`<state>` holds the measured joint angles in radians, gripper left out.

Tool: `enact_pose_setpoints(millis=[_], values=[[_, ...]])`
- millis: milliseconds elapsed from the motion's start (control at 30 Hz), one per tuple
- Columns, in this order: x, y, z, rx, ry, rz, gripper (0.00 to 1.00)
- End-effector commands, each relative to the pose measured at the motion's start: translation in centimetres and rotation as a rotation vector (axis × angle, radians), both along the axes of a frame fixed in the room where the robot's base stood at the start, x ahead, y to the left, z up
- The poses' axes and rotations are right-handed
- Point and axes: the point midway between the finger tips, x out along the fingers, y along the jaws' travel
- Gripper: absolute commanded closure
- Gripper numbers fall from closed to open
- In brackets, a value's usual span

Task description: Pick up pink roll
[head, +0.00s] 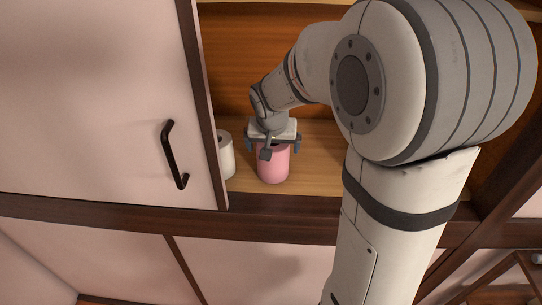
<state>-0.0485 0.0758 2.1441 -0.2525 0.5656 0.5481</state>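The pink roll (273,170) stands upright on the wooden shelf inside the cabinet, near its front edge. My gripper (273,146) is above the roll, pointing down. Its fingers are spread, one to the left and one to the right of the roll's upper part. They look apart from its sides. The top of the roll is hidden behind the gripper.
A white roll (227,156) stands just left of the pink roll, partly hidden by the cabinet door (90,100) with its dark handle (174,155). Bare shelf (318,165) shows to the right of the pink roll. My arm covers the right side of the cabinet.

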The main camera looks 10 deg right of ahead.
Motion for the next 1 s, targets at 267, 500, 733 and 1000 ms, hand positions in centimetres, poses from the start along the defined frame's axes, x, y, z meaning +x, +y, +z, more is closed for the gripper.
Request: enact_pose_setpoints(millis=[267, 500, 733, 1000], values=[[-0.03, -0.04, 0.01, 0.000, 0.000, -0.001, 0.13], [-0.03, -0.06, 0.03, 0.000, 0.001, -0.001, 0.33], [-0.02, -0.09, 0.06, 0.000, 0.000, -0.002, 0.47], [0.04, -0.11, 0.89, 0.001, -0.002, -0.004, 0.47]])
